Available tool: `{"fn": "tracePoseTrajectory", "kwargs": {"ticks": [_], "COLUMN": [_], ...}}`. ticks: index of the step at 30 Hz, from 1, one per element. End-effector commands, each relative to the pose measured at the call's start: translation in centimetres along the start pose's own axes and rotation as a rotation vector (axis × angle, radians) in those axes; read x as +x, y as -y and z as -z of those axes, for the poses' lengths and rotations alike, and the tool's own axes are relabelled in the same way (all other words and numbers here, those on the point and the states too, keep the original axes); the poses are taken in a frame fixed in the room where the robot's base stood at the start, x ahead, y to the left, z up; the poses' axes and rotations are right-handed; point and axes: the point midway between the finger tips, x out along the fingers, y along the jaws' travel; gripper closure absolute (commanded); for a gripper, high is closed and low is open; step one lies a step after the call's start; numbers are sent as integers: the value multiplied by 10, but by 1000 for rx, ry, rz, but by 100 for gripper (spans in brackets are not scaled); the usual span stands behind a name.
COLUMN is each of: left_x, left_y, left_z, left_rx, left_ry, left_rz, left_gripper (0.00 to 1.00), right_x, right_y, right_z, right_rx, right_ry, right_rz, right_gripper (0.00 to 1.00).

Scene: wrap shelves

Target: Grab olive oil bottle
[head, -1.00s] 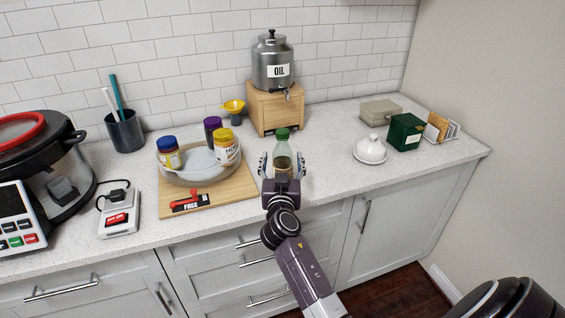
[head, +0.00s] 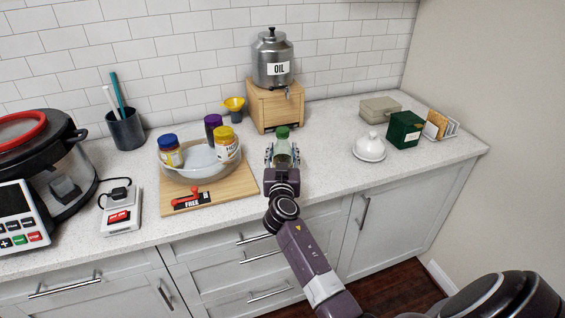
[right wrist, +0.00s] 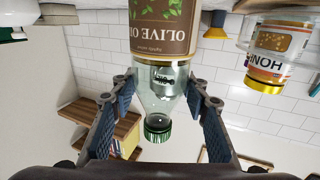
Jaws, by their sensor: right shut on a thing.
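The olive oil bottle (head: 283,147) is clear green with a green cap and stands upright on the counter in front of the oil dispenser. In the right wrist view the olive oil bottle (right wrist: 162,40) appears upside down, with its brown label and green cap visible. My right gripper (head: 282,158) is at the bottle from the front, with one finger on each side. In the right wrist view my right gripper (right wrist: 160,105) has its fingers around the bottle's upper part; the gripper body hides the lower bottle in the head view. My left gripper is not in view.
The metal oil dispenser (head: 272,60) stands on a wooden box (head: 262,106) behind the bottle. A bowl (head: 200,174) with jars sits on a wooden board (head: 235,190) to the left. A white lidded dish (head: 369,150) and green box (head: 404,130) stand to the right.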

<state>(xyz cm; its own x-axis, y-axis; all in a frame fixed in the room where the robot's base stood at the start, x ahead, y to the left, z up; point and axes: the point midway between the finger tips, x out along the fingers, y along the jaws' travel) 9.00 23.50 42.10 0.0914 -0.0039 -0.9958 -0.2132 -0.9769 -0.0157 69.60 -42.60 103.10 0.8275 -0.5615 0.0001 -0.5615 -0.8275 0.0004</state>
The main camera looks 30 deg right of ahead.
Motion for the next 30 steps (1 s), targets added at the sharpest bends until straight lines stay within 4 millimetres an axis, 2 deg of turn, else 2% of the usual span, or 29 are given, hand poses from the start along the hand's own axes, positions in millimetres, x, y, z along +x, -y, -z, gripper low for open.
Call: {"fn": "tracePoseTrajectory", "kwargs": {"ticks": [1,6,17,23,26,30], "left_x": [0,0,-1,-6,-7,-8], "left_y": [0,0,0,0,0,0], "left_z": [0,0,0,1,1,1], "left_rx": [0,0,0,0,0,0], "left_ry": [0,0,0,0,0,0], "left_rz": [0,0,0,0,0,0], "left_gripper": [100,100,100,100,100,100], "right_x": [0,0,0,0,0,0], "right_y": [0,0,0,0,0,0], "right_z": [0,2,8,33,56,95], "right_rx": [0,1,3,5,6,6], "right_ry": [1,-4,-4,-8,-11,-13], "right_rz": [0,1,0,1,0,2], "right_gripper": [83,99,99,99,99,99]}}
